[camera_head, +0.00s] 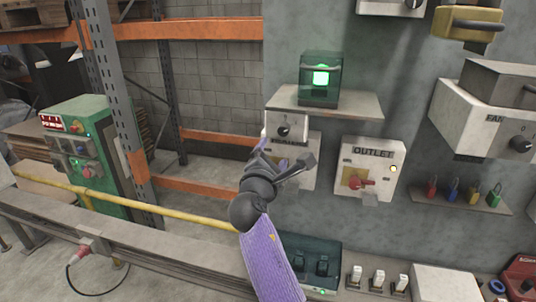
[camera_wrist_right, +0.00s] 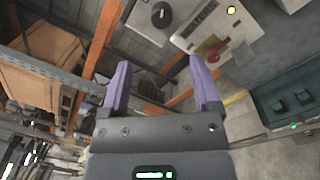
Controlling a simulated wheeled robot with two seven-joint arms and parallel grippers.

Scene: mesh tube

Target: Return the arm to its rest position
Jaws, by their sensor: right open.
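My right arm (camera_head: 272,255), with a purple sleeve, comes up from the bottom middle of the head view. My right gripper (camera_head: 297,162) is in front of the wall panel, over a box that it partly hides. In the right wrist view, the two purple fingers of the right gripper (camera_wrist_right: 159,64) are spread apart with nothing between them. My left gripper is not in view.
The OUTLET box (camera_head: 372,166) with a red handle is right of the gripper. A shelf (camera_head: 350,108) above bears a green-lit box (camera_head: 321,77). Below are a dark switch box (camera_head: 312,250) and several white switches (camera_head: 378,277). A yellow rail (camera_head: 130,204) runs at left.

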